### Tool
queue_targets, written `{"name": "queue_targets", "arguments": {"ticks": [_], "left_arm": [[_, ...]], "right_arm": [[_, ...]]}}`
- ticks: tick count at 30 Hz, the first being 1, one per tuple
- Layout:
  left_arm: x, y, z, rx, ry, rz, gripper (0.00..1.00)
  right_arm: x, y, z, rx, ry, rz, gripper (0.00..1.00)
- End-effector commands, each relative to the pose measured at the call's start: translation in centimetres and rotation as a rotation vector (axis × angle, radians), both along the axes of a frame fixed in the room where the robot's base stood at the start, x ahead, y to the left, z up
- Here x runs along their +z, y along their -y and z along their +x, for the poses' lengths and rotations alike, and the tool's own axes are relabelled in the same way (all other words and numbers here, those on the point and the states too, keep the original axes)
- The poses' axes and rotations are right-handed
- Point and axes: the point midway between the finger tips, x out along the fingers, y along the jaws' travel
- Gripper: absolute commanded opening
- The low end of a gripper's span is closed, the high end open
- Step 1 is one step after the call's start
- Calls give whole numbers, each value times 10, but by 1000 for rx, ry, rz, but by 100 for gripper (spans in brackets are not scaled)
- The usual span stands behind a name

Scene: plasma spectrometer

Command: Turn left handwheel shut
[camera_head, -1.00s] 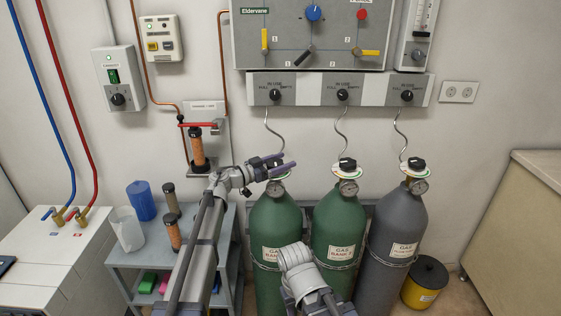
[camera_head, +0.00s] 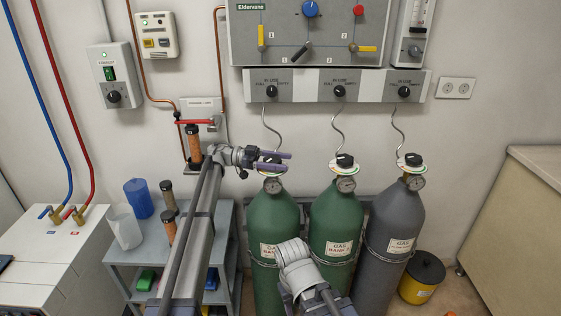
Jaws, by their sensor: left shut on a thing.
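The left handwheel sits on top of the left green gas cylinder (camera_head: 273,218), above its gauge (camera_head: 273,186). It is mostly hidden by my left gripper (camera_head: 276,161), whose two purple fingers reach in from the left at the cylinder top. The fingers lie nearly level, one above the other in the picture, and are shut on the handwheel. The middle green cylinder (camera_head: 336,222) has a black handwheel (camera_head: 344,160) in plain view. The grey cylinder (camera_head: 393,222) has another black handwheel (camera_head: 412,160). My right arm shows at the bottom centre, but its gripper cannot be made out.
Thin hoses run from the cylinder tops to a wall strip with black knobs (camera_head: 339,91). A blue-grey trolley (camera_head: 123,252) with cups and canisters stands under my left arm. A yellow bin (camera_head: 422,277) stands right of the grey cylinder. A counter (camera_head: 520,230) is at right.

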Motion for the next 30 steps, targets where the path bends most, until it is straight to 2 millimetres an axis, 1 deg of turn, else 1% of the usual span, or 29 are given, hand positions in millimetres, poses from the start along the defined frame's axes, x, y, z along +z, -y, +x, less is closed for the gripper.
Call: {"name": "queue_targets", "arguments": {"ticks": [1, 9, 23, 24, 30], "left_arm": [[0, 1, 2, -19, 0, 0, 17], [0, 0, -2, -79, 0, -1, 17], [0, 1, -3, -87, 1, -1, 17], [0, 1, -3, -87, 1, -1, 78], [0, 0, -3, -86, 0, -1, 100]], "right_arm": [[0, 0, 0, 0, 0, 0, 50], [0, 0, 0, 0, 0, 0, 50], [0, 0, 0, 0, 0, 0, 50], [0, 0, 0, 0, 0, 0, 50], [0, 0, 0, 0, 0, 0, 50]]}}
